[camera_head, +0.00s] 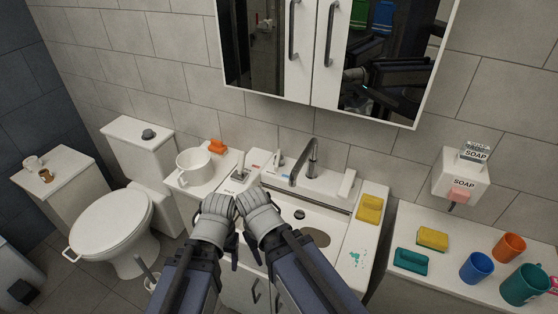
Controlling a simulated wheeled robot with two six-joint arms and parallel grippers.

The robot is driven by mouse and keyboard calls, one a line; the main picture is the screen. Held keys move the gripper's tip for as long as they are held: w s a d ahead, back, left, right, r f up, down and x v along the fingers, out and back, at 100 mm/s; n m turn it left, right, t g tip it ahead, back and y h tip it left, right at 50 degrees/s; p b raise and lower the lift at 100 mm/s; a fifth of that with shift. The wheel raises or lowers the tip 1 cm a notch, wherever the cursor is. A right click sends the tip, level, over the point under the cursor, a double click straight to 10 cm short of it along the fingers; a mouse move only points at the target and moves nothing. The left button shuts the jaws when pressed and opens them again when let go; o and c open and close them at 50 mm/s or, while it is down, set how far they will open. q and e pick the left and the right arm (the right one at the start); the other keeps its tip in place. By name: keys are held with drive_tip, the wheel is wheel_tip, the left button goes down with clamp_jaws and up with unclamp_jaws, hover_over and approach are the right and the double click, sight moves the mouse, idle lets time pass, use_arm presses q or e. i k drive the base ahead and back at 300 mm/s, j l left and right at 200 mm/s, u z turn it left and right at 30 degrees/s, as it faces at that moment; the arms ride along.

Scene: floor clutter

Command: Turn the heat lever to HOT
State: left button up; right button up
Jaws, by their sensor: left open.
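On the sink counter left of the faucet (308,160) stands an upright grey lever (240,166) on a small base, with dark lettering in front of it too small to read. A smaller pale handle (278,158) stands beside the faucet, near red and blue marks. I cannot tell for sure which of the two is the heat lever. My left gripper (219,203) is open at the counter's front edge, below the grey lever in the picture. My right gripper (254,204) is close beside it, over the basin's left side; its jaw opening is unclear. Neither visibly holds anything.
A yellow sponge (370,208) lies right of the basin (320,222). The mirror cabinet (335,45) overhangs the sink. A toilet (112,222) stands left; mugs (477,267) stand right.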

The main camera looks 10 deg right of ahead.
sight(278, 155)
drive_tip(key=i+j+z, duration=0.1)
drive_tip(key=j, duration=0.25)
drive_tip(key=i+j, duration=0.25)
drive_tip(key=i+j+z, duration=0.15)
drive_tip(key=j, duration=0.3)
drive_tip(key=i+j+z, duration=0.1)
drive_tip(key=j, duration=0.3)
drive_tip(key=i, duration=0.1)
